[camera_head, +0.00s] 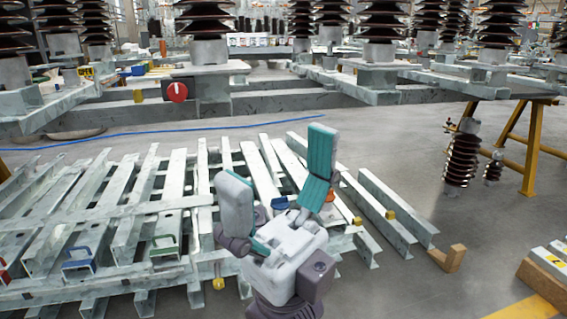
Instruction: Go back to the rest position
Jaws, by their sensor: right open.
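My right gripper (279,172) comes up from the bottom centre of the head view. Its two teal-padded fingers stand wide apart with nothing between them. It is in front of a stack of grey metal isolator frames (95,215), which lie on the floor from the left to the centre. The gripper hides part of the frames' right side. My left gripper does not show.
Large brown ribbed insulators (380,20) stand on steel beams at the back. A red knob (177,92) sits on the beam. Smaller insulators (462,158) stand at right near a yellow trestle (533,150). A wooden block (452,258) lies right of the frames. Grey floor (420,190) is clear between.

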